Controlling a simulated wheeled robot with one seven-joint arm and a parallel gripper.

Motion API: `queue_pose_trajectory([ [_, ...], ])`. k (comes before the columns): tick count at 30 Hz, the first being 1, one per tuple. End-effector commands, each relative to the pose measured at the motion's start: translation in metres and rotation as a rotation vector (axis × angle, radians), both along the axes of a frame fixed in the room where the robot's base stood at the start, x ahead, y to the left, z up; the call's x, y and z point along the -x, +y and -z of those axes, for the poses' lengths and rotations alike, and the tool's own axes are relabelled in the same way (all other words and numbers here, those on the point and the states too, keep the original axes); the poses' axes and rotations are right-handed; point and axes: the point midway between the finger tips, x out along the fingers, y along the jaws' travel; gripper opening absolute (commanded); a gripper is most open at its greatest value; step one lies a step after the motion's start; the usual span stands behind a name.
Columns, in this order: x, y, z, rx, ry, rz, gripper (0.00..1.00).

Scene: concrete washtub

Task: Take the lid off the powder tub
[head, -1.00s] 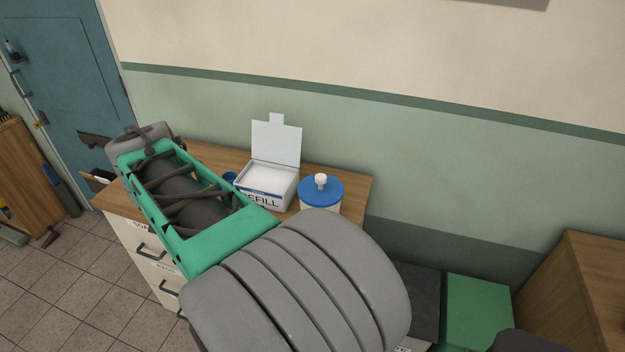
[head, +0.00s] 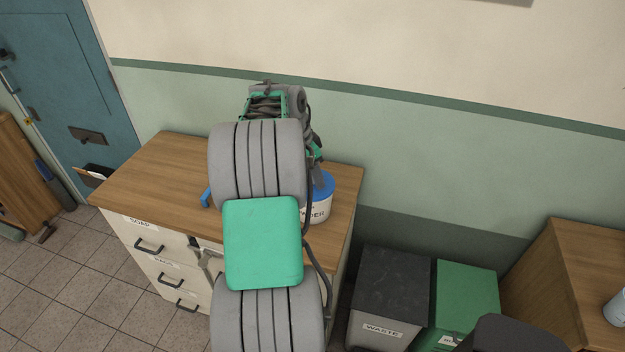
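The powder tub (head: 320,211) is a white round tub with dark lettering, partly hidden by my arm, on the right end of the wooden cabinet top. Its blue lid (head: 326,186) is on it. My arm reaches over the cabinet in front of the tub, and its end is just above and left of the lid. The fingers of my gripper are hidden behind the arm, so I cannot tell whether they touch the lid or its knob.
A blue object (head: 206,197) shows at the arm's left edge. The cabinet top (head: 160,172) is clear on the left. A dark waste bin (head: 393,285) and a green bin (head: 466,295) stand right of the cabinet. The white refill box is hidden.

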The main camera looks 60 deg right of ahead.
Motion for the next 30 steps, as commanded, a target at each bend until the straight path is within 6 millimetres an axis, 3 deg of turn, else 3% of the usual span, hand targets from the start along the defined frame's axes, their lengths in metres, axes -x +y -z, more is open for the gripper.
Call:
queue_pose_trajectory([
  [4,-0.0001,0.0,0.0,0.0,0.0,0.0,0.53],
  [24,-0.0003,0.0002,-0.0004,0.0,0.0,-0.001,0.0],
  [30,-0.0003,0.0001,-0.0006,0.001,0.0,-0.001,0.0],
])
